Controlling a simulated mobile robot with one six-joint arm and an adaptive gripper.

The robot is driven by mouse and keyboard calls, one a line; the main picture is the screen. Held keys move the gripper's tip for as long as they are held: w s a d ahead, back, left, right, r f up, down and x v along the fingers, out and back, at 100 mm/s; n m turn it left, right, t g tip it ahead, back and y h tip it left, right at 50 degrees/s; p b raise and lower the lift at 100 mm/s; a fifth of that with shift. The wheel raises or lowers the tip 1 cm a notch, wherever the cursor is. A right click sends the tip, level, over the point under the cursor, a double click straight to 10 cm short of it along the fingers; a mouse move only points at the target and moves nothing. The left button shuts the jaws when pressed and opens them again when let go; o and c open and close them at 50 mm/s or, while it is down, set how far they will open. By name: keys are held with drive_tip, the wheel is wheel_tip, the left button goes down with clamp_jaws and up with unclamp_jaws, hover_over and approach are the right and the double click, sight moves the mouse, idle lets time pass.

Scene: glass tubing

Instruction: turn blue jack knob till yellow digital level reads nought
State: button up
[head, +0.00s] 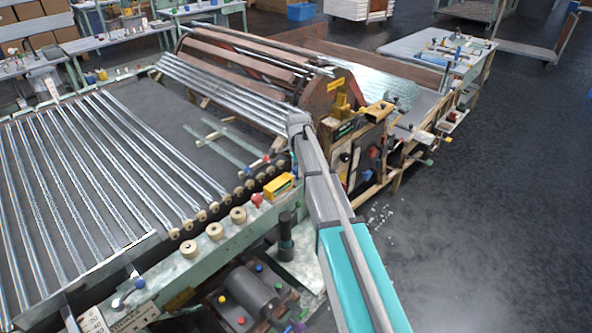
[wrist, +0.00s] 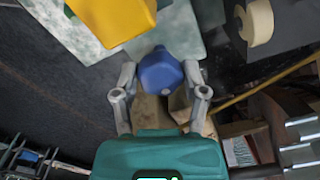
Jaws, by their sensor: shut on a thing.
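The blue jack knob (wrist: 160,72) is in the middle of the wrist view, between the two grey fingers of my gripper (wrist: 161,76). My gripper is shut on it, with a finger against each side. A yellow block, which looks like the digital level (wrist: 112,16), is at the top left of the wrist view, just beyond the knob. In the head view the yellow level (head: 279,186) sits on the pale green rail, left of my arm. Its reading cannot be made out in either view. My arm hides the gripper and the knob in the head view.
A roller bed with long glass tubes (head: 95,170) lies left, with several cream rollers (head: 214,231) along its rail. A large drum machine (head: 250,70) stands behind my arm. A dark motor (head: 250,290) is low in front. Open dark floor (head: 500,210) lies right.

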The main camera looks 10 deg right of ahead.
drive_tip(key=shift+s+d+m, duration=0.1)
drive_tip(key=shift+s+m, duration=0.1)
drive_tip(key=shift+m, duration=0.7)
drive_tip(key=o, duration=0.9)
drive_tip(key=shift+w, duration=0.15)
